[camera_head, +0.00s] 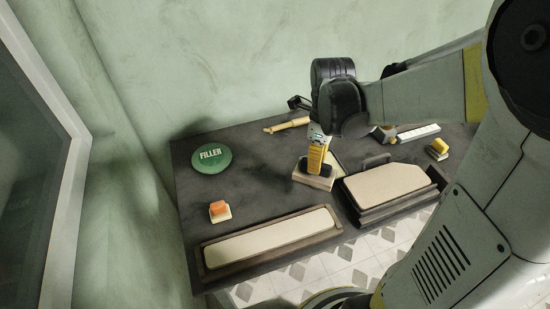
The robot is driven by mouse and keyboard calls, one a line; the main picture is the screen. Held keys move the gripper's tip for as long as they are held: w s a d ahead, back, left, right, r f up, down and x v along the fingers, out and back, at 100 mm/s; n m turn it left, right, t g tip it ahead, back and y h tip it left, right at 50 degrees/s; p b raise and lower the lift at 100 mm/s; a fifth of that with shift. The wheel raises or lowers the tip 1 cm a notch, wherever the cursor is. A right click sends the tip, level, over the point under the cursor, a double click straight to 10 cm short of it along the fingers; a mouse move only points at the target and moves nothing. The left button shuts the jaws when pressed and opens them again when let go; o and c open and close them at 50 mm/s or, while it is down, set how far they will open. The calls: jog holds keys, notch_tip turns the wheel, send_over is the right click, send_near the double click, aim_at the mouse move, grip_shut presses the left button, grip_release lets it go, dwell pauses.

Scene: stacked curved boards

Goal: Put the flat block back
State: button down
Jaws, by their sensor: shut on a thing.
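A small flat block (325,182), pale on top, is at the middle of the dark table, directly under my gripper (316,169). My gripper points down and is shut on the block. The fingers hide part of the block, and I cannot tell whether it touches the table or is held slightly above it. Just right of it is a dark holder (347,200) with a pale board (386,184) in it. A long dark tray (207,275) with a long pale board (270,239) lies along the front edge.
A green round FILLER lid (211,158) is at the left. An orange-topped block (220,211) sits in front of it. A yellow-topped block (438,148) and a white strip (418,132) are at the right. A yellow tool (287,125) lies at the back. Bare table (255,185) shows left of centre.

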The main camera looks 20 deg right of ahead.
jog(key=shift+w+d+f, duration=0.15)
jog(key=shift+w+f, duration=0.05)
jog(key=shift+f, duration=0.05)
jog(key=w+a+f+b, duration=0.2)
jog(key=a+f, duration=0.1)
jog(key=w+a+f+b, duration=0.2)
jog(key=a+f, duration=0.1)
jog(key=f, duration=0.1)
jog(key=w+a+f+b, duration=0.1)
jog(key=a+f+b, duration=0.1)
jog(key=a+f, duration=0.1)
jog(key=shift+w+a+f+b, duration=0.25)
jog(key=shift+w+f+b, duration=0.05)
jog(key=shift+w+f, duration=0.1)
jog(key=shift+r, duration=0.15)
jog(key=c, duration=1.4)
grip_release()
jog(key=shift+o, duration=0.2)
